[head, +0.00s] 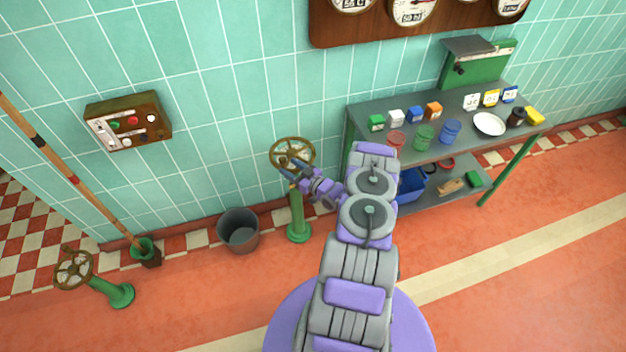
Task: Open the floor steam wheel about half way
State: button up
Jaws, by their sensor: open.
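A brass hand wheel (276,147) on a green floor post (297,215) stands near the tiled wall, left of the workbench. My arm reaches to it, and my gripper (287,168) is open at the wheel's lower front rim. The fingers overlap the rim in the picture; whether they touch it cannot be told. A second brass wheel (73,270) on a tilted-looking green floor stand (118,295) is at the far left, well away from my gripper. How far either wheel is turned cannot be read.
A dark bucket (238,231) stands left of the near post. A long wooden pole (75,180) leans in a green holder (147,252). A grey workbench (363,113) with small boxes and cups is at the right. A switch box (128,120) hangs on the wall. The front right floor is clear.

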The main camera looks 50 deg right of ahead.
jog(key=s+p, duration=0.2)
jog(key=s, duration=0.9)
jog(key=shift+s+d, duration=0.25)
jog(key=shift+d, duration=0.2)
